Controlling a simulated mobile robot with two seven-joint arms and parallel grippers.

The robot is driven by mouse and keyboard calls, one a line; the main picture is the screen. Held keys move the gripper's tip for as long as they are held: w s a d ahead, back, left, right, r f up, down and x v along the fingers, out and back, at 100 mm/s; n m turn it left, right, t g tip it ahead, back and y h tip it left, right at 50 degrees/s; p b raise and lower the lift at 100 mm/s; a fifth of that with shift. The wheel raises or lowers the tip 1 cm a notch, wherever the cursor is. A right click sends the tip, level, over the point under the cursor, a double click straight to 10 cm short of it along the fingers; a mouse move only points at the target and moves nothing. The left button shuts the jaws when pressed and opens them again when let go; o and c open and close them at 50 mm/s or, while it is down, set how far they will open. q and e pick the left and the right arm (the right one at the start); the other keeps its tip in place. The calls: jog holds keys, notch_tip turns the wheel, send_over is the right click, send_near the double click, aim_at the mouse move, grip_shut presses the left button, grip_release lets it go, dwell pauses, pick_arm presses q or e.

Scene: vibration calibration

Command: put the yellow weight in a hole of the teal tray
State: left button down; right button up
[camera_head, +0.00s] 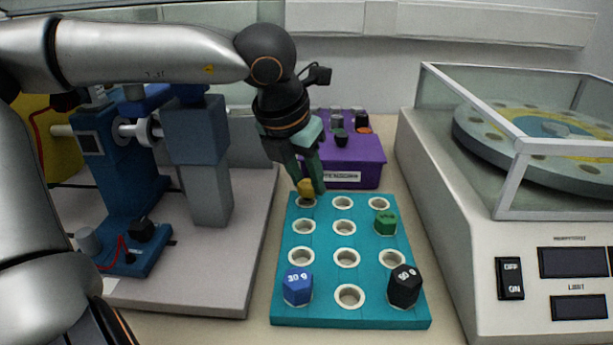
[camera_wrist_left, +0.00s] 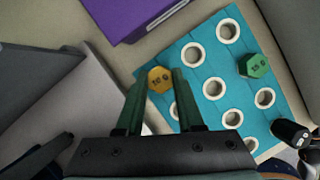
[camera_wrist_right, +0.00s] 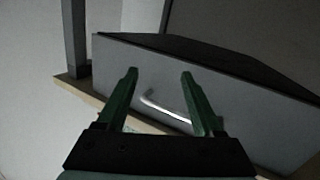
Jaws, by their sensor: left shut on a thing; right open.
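The yellow weight (camera_head: 306,187) is between the fingers of my left gripper (camera_head: 311,189), over the back left hole of the teal tray (camera_head: 325,316). The rim of that hole shows just below it. The left wrist view shows the weight's marked top (camera_wrist_left: 159,79) between the two green fingers (camera_wrist_left: 155,82), near the tray's edge. The head view does not show clearly whether the weight touches the tray. My right gripper (camera_wrist_right: 159,82) is open and empty in its wrist view, away from the tray.
The tray holds a green weight (camera_head: 385,223), a blue weight (camera_head: 298,287) and a black weight (camera_head: 404,287); several holes are empty. A purple box (camera_head: 353,174) stands behind, a blue machine (camera_head: 115,175) left, a glass-covered device (camera_head: 450,240) right. A grey cabinet (camera_wrist_right: 230,105) faces my right gripper.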

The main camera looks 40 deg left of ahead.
pick_arm(q)
jog(key=shift+s+d+f+b, duration=0.1)
jog(key=shift+f+b, duration=0.65)
dwell(0.3)
jog(key=shift+r, duration=0.15)
jog(key=shift+r+p, duration=0.3)
jog(key=shift+a+r, duration=0.2)
jog(key=shift+r, duration=0.1)
jog(key=shift+s+d+r, duration=0.1)
jog(key=shift+s+d, duration=0.05)
dwell(0.5)
dwell(0.5)
